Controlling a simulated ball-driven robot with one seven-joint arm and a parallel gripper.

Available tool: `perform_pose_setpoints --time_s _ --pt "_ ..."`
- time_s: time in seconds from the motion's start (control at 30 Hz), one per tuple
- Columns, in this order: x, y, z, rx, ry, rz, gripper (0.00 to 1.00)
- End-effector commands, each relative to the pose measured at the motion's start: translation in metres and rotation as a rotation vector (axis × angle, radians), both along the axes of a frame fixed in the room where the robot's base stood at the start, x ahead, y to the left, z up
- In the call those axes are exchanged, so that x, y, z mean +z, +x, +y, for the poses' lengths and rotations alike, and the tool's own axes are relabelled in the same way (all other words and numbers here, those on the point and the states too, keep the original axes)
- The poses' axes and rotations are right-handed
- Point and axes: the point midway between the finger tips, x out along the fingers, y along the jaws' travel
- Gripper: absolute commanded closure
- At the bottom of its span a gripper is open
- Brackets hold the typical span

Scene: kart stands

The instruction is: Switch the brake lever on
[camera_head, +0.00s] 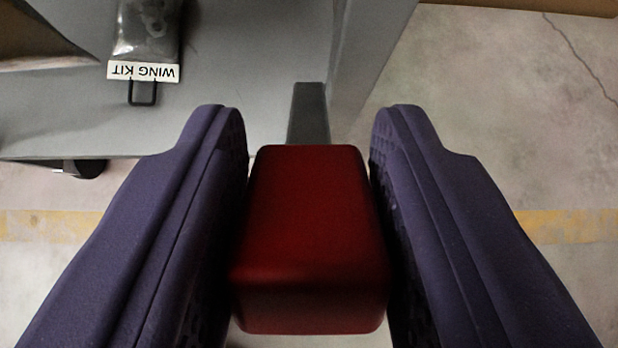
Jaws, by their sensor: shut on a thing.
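The brake lever shows as a red block-shaped handle (308,225) on a dark grey arm (309,115) in the middle of the head camera view. The arm runs from behind the handle up toward the grey stand. My gripper (308,190) has its two purple fingers on the left and right sides of the red handle, shut on it. The lever's pivot and its lower part are hidden behind the handle.
A grey stand surface (230,60) lies at the upper left, with a grey upright edge (365,60) right of the lever. A clear bag (148,30) labelled "WING KIT" (143,71) lies on it. Concrete floor with a yellow line (570,225) is open on the right.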

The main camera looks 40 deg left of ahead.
Motion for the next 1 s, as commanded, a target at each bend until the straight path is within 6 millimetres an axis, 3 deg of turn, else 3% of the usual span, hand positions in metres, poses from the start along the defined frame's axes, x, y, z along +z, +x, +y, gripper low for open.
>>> perform_pose_setpoints --time_s 0.13,0.17,0.23,0.57,1.0 --pt "0.002 0.004 0.002 0.001 0.005 -0.010 1.00" --pt "0.002 0.004 0.002 0.001 0.005 -0.010 0.55" --pt "0.002 0.003 0.002 0.001 0.004 -0.009 0.40" --pt "0.004 -0.001 -0.001 0.000 0.002 -0.003 0.40" --pt "0.053 -0.040 -0.030 -0.001 0.002 -0.004 0.40"
